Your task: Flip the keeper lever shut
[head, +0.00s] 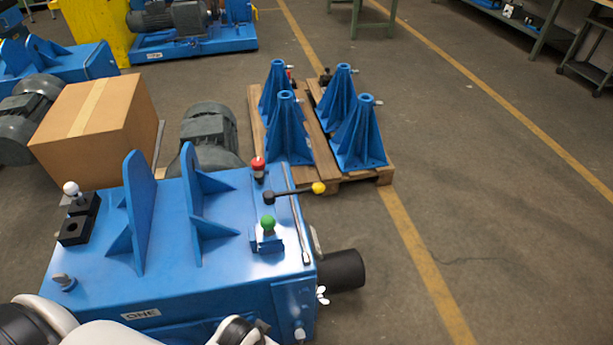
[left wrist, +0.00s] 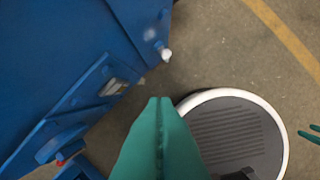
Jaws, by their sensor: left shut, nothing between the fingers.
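A black lever with a yellow ball (head: 318,188) lies across the right end of the blue machine's top in the head view. A red knob (head: 258,165) stands behind it and a green knob (head: 268,223) in front. I cannot tell for sure which part is the keeper lever. My left gripper (left wrist: 158,102) is shut and empty in the left wrist view, apart from the blue side wall (left wrist: 70,50). That wall carries a bracket with a pale metal piece (left wrist: 112,87) and a white knob (left wrist: 165,55). My right gripper (left wrist: 309,133) shows only as parted teal fingertips at the right edge.
Two blue upright plates (head: 140,205) rise from the machine's top. A dark cylinder (head: 343,270) juts from its right end. A cardboard box (head: 90,130) and a pallet (head: 335,183) with blue stands are behind. Floor on the right is clear.

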